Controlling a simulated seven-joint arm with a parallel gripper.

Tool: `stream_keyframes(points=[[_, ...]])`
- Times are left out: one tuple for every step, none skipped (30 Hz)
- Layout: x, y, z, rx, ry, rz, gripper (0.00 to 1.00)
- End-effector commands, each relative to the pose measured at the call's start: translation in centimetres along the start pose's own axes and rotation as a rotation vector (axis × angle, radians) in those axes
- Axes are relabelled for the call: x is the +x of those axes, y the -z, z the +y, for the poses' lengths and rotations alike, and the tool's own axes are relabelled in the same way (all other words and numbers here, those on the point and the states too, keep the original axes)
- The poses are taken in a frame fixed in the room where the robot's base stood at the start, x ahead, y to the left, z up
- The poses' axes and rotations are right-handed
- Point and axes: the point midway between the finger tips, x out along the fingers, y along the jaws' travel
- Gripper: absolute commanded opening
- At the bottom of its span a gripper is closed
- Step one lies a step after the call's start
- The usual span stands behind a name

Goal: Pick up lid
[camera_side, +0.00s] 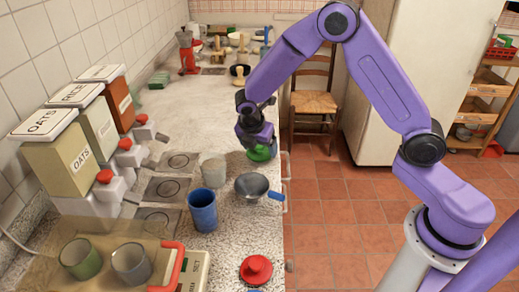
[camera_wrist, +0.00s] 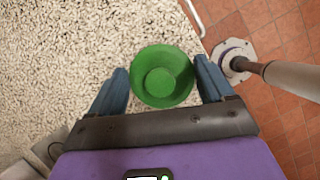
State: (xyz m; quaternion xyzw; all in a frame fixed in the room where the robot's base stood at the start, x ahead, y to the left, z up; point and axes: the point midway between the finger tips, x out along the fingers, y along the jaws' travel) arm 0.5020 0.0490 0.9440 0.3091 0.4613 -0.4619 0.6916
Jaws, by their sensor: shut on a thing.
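A round green lid (camera_side: 262,152) with a raised round middle is at the counter's right edge in the side view. My gripper (camera_side: 256,142) is over it, pointing down, and hides part of it. In the wrist view the green lid (camera_wrist: 163,76) lies between the two blue fingers of my gripper (camera_wrist: 162,78), which is shut on it. I cannot tell whether the lid touches the counter or is slightly raised. A red lid (camera_side: 256,269) with a knob lies on the counter at the front.
A small grey pan (camera_side: 251,185) with a blue handle, a blue cup (camera_side: 203,210) and a pale cup (camera_side: 212,169) stand nearby. Dispensers (camera_side: 62,160) line the left wall. A chair (camera_side: 314,100) stands beyond the counter's right edge. The counter (camera_side: 225,115) behind the gripper is mostly clear.

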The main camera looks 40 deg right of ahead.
Motion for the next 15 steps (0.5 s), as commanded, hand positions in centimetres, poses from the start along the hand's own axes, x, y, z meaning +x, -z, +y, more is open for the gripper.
stream_keyframes(points=[[-0.5, -0.2, 0.0, 0.002, -0.002, 0.0, 0.52], [-0.9, -0.4, 0.1, 0.003, -0.002, 0.0, 0.52], [-1.4, -0.6, 0.1, 0.003, -0.003, 0.001, 0.52], [-1.9, -0.8, 0.1, 0.002, -0.004, 0.001, 0.52], [-2.4, -0.9, 0.0, 0.002, -0.003, 0.001, 0.52], [-2.9, -1.0, -0.6, 0.001, -0.002, 0.001, 0.52], [-3.4, -1.0, -1.0, 0.001, -0.002, 0.001, 0.52], [-3.9, -1.1, -1.3, 0.001, -0.003, 0.001, 0.52], [-4.5, -1.2, -1.9, 0.001, -0.003, 0.002, 0.52], [-5.1, -1.3, -2.3, 0.001, -0.003, 0.001, 0.52], [-5.6, -1.4, -2.7, 0.001, -0.003, 0.001, 0.52], [-6.3, -1.5, -3.3, 0.0, -0.003, 0.001, 0.52], [-6.8, -1.6, -3.6, 0.0, -0.005, 0.001, 0.52], [-7.3, -1.6, -4.1, 0.0, -0.004, 0.001, 0.52], [-8.0, -1.7, -4.6, 0.001, -0.004, 0.002, 0.52]])
